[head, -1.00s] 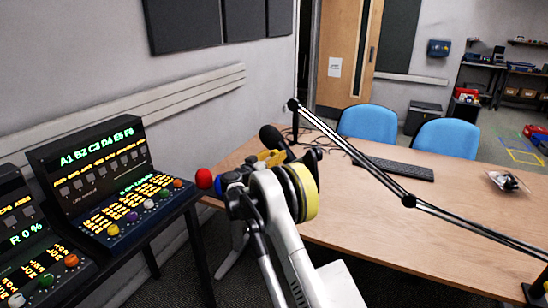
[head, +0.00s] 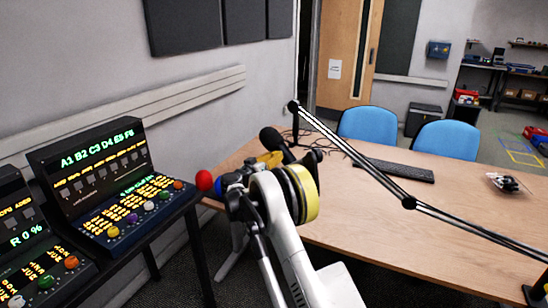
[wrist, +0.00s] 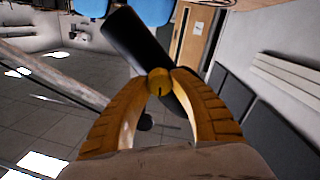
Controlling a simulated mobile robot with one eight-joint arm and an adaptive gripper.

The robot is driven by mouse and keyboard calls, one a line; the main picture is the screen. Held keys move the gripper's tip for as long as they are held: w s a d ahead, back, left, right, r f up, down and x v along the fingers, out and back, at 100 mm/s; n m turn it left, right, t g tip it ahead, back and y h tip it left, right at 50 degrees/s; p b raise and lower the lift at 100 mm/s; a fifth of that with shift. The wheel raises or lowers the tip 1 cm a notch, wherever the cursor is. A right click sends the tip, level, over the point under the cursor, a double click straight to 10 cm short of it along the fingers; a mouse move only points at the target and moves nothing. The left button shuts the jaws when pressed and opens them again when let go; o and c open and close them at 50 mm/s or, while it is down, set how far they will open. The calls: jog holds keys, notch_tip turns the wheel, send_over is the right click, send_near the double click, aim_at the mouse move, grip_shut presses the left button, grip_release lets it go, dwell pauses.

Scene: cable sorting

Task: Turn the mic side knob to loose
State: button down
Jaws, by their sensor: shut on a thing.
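The black microphone (head: 274,138) is at the far side of my arm in the head view, mounted near the boom arm (head: 352,152). In the wrist view the dark microphone body (wrist: 140,45) runs diagonally behind my gripper (wrist: 160,84). A round yellow-brown side knob (wrist: 159,82) with a small dark mark sits between the fingertips, which are shut on it. In the head view my yellow gripper (head: 268,160) is mostly hidden by my own wrist, and the knob cannot be made out there.
A wooden desk (head: 460,235) holds a keyboard (head: 395,169) and a small dark object (head: 508,183). Blue chairs (head: 368,125) stand behind it. Control panels (head: 105,180) with coloured knobs stand at the left. The boom arm crosses the desk.

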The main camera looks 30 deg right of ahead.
jog(key=n, duration=0.7)
jog(key=shift+n, duration=0.4)
jog(key=n, duration=0.4)
jog(key=shift+w+g, duration=0.1)
jog(key=shift+g, duration=0.3)
jog(key=shift+f+n, duration=0.1)
jog(key=shift+n, duration=1.8)
jog(key=c, duration=1.1)
grip_release()
jog(key=shift+a, duration=0.15)
